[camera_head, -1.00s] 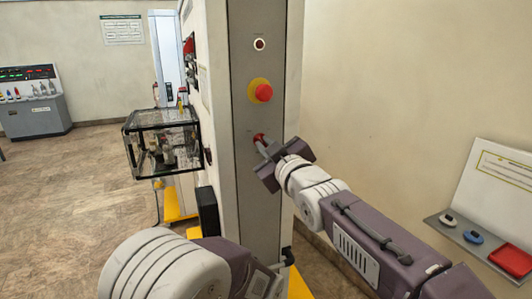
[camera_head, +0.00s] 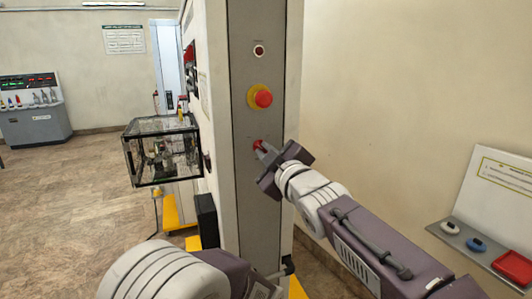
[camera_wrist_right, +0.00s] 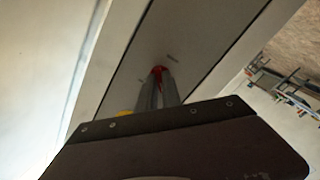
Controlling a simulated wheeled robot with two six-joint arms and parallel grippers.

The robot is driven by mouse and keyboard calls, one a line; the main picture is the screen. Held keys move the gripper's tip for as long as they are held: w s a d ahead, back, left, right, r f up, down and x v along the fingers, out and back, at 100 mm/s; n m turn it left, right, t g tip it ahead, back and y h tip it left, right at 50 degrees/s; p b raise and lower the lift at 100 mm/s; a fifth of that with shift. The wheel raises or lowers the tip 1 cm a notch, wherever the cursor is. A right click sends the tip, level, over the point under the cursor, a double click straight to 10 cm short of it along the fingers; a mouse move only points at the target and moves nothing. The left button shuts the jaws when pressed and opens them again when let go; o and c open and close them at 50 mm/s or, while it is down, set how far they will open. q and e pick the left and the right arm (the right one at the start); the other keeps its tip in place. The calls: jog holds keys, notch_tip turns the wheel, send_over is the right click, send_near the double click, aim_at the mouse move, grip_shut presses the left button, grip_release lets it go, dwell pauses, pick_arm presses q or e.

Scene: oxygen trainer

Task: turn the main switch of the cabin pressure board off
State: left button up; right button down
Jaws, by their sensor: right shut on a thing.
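The red main switch (camera_head: 257,145) sits on the grey end panel (camera_head: 262,205) of the board, below the red push button with a yellow collar (camera_head: 260,96). My right gripper (camera_head: 264,152) reaches in from the right and is shut on the switch. In the right wrist view, both fingers (camera_wrist_right: 159,88) close around the red switch (camera_wrist_right: 157,71), and its tip shows between them. The fingers hide much of the switch, so its exact setting cannot be read. My left arm shows at the bottom, but its gripper is not in view.
A red lamp (camera_head: 259,51) is at the panel's top. A clear box (camera_head: 160,150) juts out on the board's left side. A shelf (camera_head: 480,245) with small coloured items is on the right wall. A console (camera_head: 35,110) stands far left, with open floor before it.

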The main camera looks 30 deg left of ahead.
jog(key=c, duration=1.5)
grip_release()
jog(key=shift+s+d, duration=0.15)
jog(key=shift+s, duration=0.05)
jog(key=b+v, duration=0.2)
jog(key=v, duration=0.6)
jog(key=shift+s+d+b, duration=0.2)
jog(key=shift+b, duration=0.15)
